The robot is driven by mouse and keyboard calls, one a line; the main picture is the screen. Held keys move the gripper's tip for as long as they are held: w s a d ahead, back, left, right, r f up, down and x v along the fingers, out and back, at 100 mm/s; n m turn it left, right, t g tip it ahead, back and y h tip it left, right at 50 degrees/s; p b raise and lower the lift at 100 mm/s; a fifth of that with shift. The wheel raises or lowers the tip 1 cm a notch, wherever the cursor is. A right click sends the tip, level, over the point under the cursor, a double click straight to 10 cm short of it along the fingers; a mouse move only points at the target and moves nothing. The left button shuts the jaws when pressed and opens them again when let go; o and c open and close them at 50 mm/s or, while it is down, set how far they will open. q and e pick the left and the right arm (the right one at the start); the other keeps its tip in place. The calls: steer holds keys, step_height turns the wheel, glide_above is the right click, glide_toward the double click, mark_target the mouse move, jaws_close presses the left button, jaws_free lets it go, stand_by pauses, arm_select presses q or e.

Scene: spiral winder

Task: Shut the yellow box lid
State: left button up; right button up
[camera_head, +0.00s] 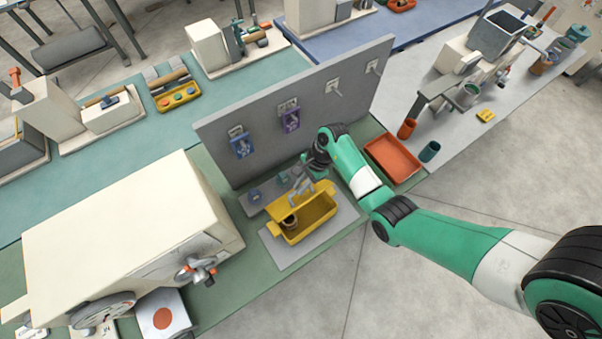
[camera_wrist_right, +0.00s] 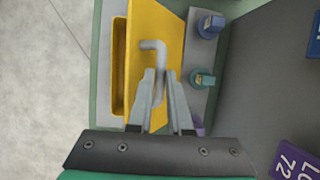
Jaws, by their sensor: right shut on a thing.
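The yellow box (camera_head: 290,238) stands on a grey mat, its inside showing from above. A small round brown item (camera_head: 290,222) lies at its left end. Its yellow lid (camera_head: 325,187) stands raised along the far side; the lid also fills the middle of the right wrist view (camera_wrist_right: 172,25), beside the box's opening (camera_wrist_right: 118,70). A grey bent handle (camera_wrist_right: 155,47) sticks out from the lid. My right gripper (camera_head: 299,185) is at the lid, its fingers (camera_wrist_right: 160,85) shut on the handle. My left gripper is not in view.
A grey upright panel (camera_head: 225,150) with hanging blue and purple padlocks stands behind the box. Blue and teal knobs (camera_wrist_right: 203,79) sit close beyond the lid. A large cream machine (camera_head: 120,235) is to the left, an orange tray (camera_head: 392,160) to the right.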

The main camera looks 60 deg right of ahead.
stand_by(0.5)
steer(key=o, duration=0.6)
steer(key=w+d+r, duration=0.1)
steer(key=d+r, duration=0.1)
steer(key=r, duration=0.1)
steer(key=w+d+r, duration=0.2)
steer(key=r, duration=0.1)
steer(key=w+d+r+p, duration=0.1)
steer(key=w+d+r, duration=0.1)
steer(key=d+r, duration=0.1)
steer(key=shift+r, duration=0.6)
stand_by(0.3)
